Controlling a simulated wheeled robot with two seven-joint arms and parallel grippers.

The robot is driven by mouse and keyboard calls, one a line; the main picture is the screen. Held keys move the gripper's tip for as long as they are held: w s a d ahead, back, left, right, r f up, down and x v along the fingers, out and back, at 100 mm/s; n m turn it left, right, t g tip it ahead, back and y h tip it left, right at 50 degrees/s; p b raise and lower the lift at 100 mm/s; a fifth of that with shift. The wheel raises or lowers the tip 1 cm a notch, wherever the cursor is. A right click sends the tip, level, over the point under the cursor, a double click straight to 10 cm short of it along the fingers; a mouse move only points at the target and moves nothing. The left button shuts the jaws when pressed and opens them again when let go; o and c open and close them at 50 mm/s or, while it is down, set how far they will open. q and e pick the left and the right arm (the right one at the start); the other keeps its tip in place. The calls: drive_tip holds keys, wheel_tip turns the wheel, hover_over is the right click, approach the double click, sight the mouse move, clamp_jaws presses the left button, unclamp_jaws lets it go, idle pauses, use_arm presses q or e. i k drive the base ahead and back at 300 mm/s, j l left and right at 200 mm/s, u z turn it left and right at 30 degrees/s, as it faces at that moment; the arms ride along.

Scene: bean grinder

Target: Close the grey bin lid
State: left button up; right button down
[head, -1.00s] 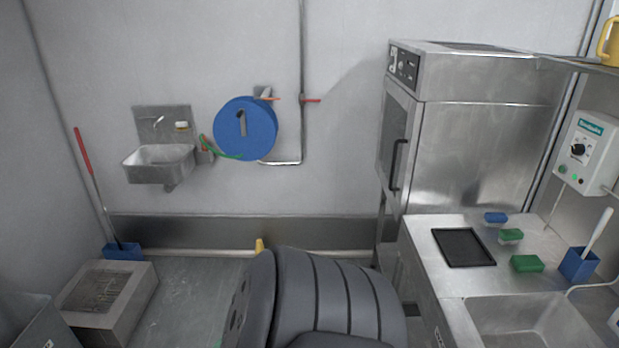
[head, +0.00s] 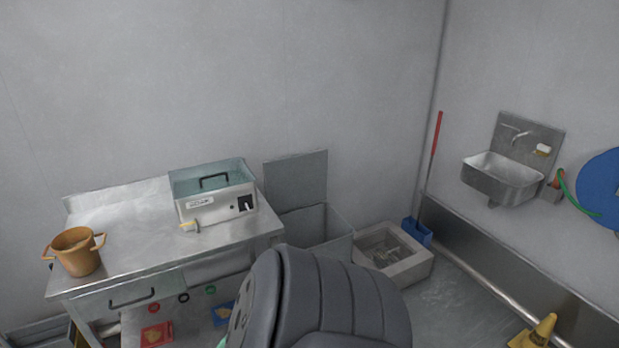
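The grey bin (head: 323,228) stands on the floor against the back wall, to the right of the steel table. Its grey lid (head: 297,180) is open, standing upright at the back of the bin along the wall. The bin's lower front is partly hidden by a large dark grey ribbed part of my own body. Neither of my grippers shows in the head view.
A steel table (head: 127,215) carries an orange pot (head: 77,251) and a metal box with a glass lid (head: 214,190). A square floor basin (head: 405,268), blue-ended broom (head: 418,232), wall sink (head: 502,176) and yellow cone (head: 537,331) stand to the right. Some floor there is clear.

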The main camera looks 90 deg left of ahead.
sight(297, 181)
drive_tip(key=u, duration=2.8)
drive_tip(key=i+l, duration=0.25)
drive_tip(key=l, duration=0.15)
drive_tip(key=i+l, duration=0.2)
drive_tip(key=l, duration=0.25)
drive_tip(key=i+l, duration=0.25)
drive_tip(key=l, duration=0.15)
